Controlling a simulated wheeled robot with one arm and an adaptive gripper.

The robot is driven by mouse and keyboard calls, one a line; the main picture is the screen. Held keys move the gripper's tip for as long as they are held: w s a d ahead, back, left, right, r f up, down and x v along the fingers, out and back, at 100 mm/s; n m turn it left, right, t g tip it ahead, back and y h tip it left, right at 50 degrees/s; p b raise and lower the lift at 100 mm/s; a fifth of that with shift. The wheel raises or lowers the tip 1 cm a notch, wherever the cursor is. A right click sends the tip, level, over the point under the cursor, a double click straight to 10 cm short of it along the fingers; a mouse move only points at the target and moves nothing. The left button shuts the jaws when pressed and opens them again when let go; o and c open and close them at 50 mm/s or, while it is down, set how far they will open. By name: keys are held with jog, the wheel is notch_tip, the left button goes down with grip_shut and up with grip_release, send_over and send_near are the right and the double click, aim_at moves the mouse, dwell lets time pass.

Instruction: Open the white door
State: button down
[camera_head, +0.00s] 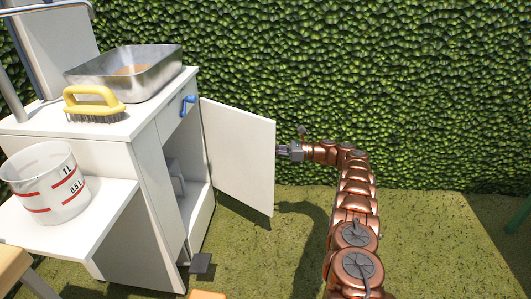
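The white door (241,155) of the white cabinet (170,150) stands swung open to the right, and part of the cabinet's inside shows. My gripper (282,150) is at the door's outer right edge, about halfway up. Its fingertips are very small here and partly blend with the door edge. I cannot tell whether they touch the door or whether the gripper is open or shut. A blue handle (188,105) is on the cabinet's upper front, above the door opening.
A metal tray (150,75) and a yellow brush (93,104) are on the cabinet top. A measuring cup (47,185) stands on the lower white shelf. A green hedge (380,80) closes the back.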

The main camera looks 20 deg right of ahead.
jog(key=shift+w+g, duration=0.2)
jog(key=shift+g, duration=0.1)
dwell(0.4)
jog(key=c, duration=1.5)
grip_release()
jog(key=shift+c, duration=0.2)
jog(key=o, duration=0.3)
jog(key=shift+d, duration=0.1)
jog(key=shift+o, duration=0.2)
jog(key=shift+r, duration=0.1)
